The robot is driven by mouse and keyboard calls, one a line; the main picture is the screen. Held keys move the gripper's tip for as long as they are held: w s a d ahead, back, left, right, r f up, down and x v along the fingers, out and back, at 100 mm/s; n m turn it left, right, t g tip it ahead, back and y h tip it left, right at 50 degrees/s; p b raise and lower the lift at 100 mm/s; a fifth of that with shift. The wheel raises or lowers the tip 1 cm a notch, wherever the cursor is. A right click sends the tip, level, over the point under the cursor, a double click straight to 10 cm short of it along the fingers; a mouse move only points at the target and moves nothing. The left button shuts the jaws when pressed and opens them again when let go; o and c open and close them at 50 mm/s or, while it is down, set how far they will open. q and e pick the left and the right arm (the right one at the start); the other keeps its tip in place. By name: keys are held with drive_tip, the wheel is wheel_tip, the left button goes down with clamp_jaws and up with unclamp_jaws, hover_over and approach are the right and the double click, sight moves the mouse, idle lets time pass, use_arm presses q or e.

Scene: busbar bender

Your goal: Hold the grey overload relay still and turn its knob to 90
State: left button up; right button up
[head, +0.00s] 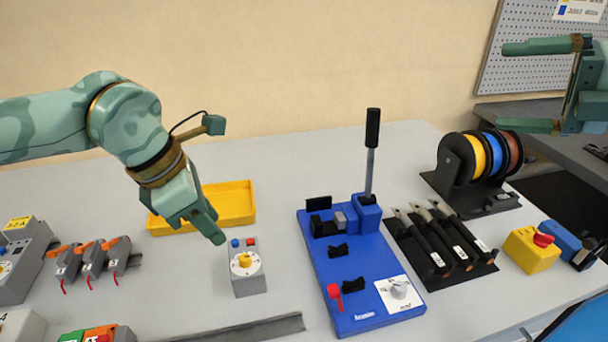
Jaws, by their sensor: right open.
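The grey overload relay (249,283) stands on the table left of the middle in the head view. It has a yellow knob (244,260) on its top face, with a blue and a red button behind the knob. The knob's scale is too small to read. My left gripper (216,237) points down just behind and left of the relay, its tips apart from the knob in the picture. Its fingers overlap from this angle, so their opening is unclear. My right gripper (512,87) is open and empty, high at the right edge, far from the relay.
A yellow tray (230,203) lies behind the relay. A blue busbar bender (349,265) with an upright lever stands to its right, and a grey rail (250,330) lies in front. Orange-grey terminal blocks (92,258) stand left.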

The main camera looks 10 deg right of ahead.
drive_tip(key=s+a+f+n+g+y, duration=0.1)
drive_tip(key=s+a+f+g, duration=0.2)
drive_tip(key=s+a+f, duration=0.15)
drive_tip(key=n+g+y, duration=0.2)
drive_tip(key=n+g, duration=0.6)
drive_tip(key=n, duration=1.5)
approach(238, 269)
drive_tip(key=w+f, duration=0.1)
drive_tip(key=w+d+f, duration=0.1)
drive_tip(key=shift+w+f, duration=0.25)
drive_tip(key=shift+w, duration=0.05)
drive_tip(key=shift+m, duration=0.3)
drive_tip(key=x, duration=1.1)
drive_tip(key=shift+a+f, duration=0.15)
drive_tip(key=shift+a, duration=0.05)
